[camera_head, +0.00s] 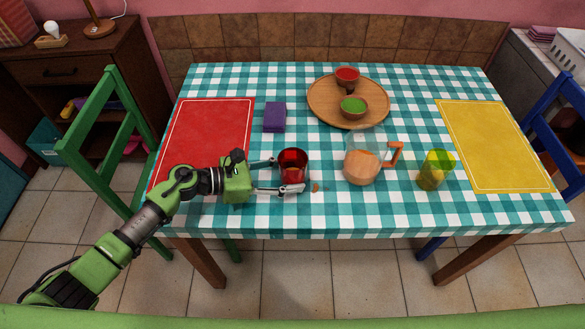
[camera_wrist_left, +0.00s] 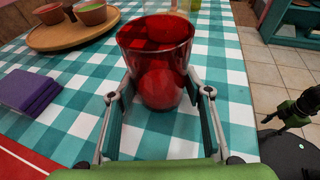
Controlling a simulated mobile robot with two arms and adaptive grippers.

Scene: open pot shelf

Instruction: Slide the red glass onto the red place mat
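The red glass (camera_head: 293,160) stands upright on the checked tablecloth, near the front edge and right of the red place mat (camera_head: 215,128). My left gripper (camera_head: 284,175) is low over the table with its fingers spread on either side of the glass. In the left wrist view the glass (camera_wrist_left: 158,60) sits between the two fingers (camera_wrist_left: 160,85), and I cannot tell whether both touch it. A corner of the red mat (camera_wrist_left: 20,160) shows at lower left there.
A purple napkin (camera_head: 275,117) lies between the mat and the round wooden tray (camera_head: 322,106), which holds a red bowl and a green bowl. A jug (camera_head: 362,165) and a yellow glass (camera_head: 434,170) stand to the right. The cloth between the red glass and the mat is crossed by my gripper.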

